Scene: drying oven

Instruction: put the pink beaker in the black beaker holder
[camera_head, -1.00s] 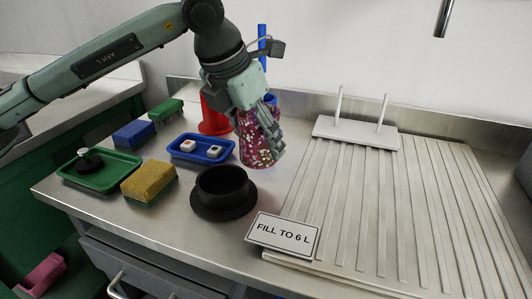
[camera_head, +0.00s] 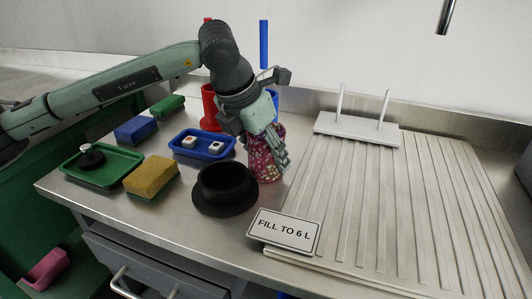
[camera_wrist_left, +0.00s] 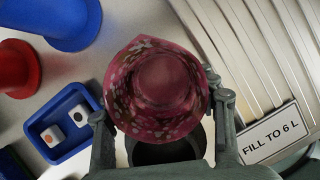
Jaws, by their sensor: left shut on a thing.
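The pink flowered beaker (camera_head: 266,158) is held upright in my left gripper (camera_head: 270,145), whose fingers are closed on its sides. In the head view the beaker is just behind and to the right of the black beaker holder (camera_head: 224,187), a round cup with a wide base flange. The left wrist view looks down into the pink beaker (camera_wrist_left: 158,88), with a gripper finger on each side. There the black holder (camera_wrist_left: 165,150) shows partly below the beaker, the rest hidden by it. My right gripper is not in view.
A blue tray (camera_head: 176,150) with two small white blocks lies behind the holder. A yellow sponge (camera_head: 151,178) and green tray (camera_head: 72,168) lie left. A "FILL TO 6 L" sign (camera_head: 284,232) stands front right. Red (camera_head: 208,108) and blue (camera_wrist_left: 76,20) holders stand behind.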

